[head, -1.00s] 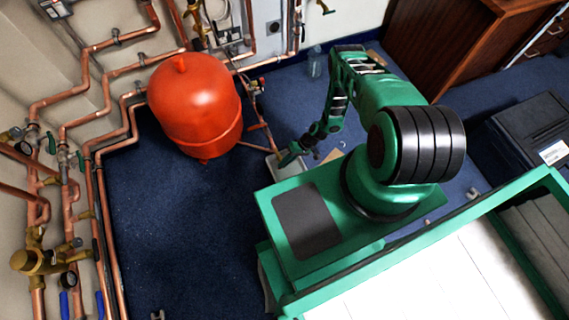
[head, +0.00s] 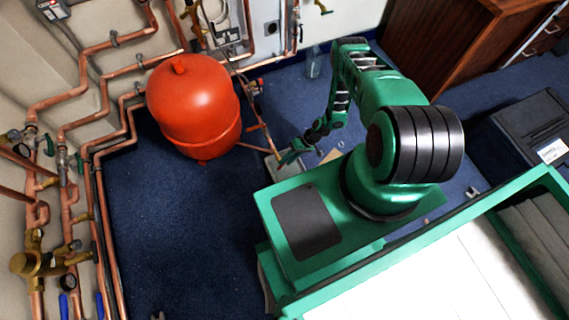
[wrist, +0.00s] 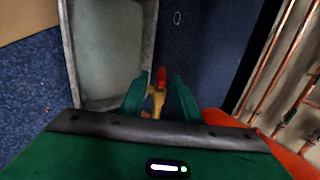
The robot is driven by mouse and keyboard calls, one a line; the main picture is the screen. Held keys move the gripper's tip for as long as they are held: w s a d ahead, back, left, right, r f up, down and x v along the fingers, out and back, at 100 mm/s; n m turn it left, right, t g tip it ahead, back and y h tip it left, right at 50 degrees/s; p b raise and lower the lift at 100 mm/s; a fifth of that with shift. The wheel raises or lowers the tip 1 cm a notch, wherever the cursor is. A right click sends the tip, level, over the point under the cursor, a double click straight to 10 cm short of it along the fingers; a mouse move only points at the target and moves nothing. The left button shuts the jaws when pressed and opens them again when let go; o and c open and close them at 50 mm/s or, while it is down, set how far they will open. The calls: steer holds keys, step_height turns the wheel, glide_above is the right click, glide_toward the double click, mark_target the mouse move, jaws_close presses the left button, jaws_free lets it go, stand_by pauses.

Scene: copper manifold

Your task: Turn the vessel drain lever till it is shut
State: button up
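The vessel (head: 195,105) is a large red-orange tank on the blue floor in the head view. Its edge also shows at the lower right of the wrist view (wrist: 265,150). The drain lever (wrist: 161,75) is a small red handle on a brass valve body (wrist: 156,101) in the wrist view. My gripper (wrist: 160,86) has its two green fingers apart, one on each side of the lever and valve. I cannot tell whether either finger touches it. In the head view my gripper (head: 290,154) is low beside the vessel's pipe, and the lever cannot be made out.
A grey tub (wrist: 110,50) lies below and left of the fingers in the wrist view. Copper pipes (head: 75,200) run along the left wall. A clear bottle (head: 312,65) stands near the back wall. Blue floor (head: 150,230) is free in front of the vessel.

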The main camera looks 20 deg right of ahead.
steer(key=v, duration=0.8)
steer(key=shift+d, duration=0.1)
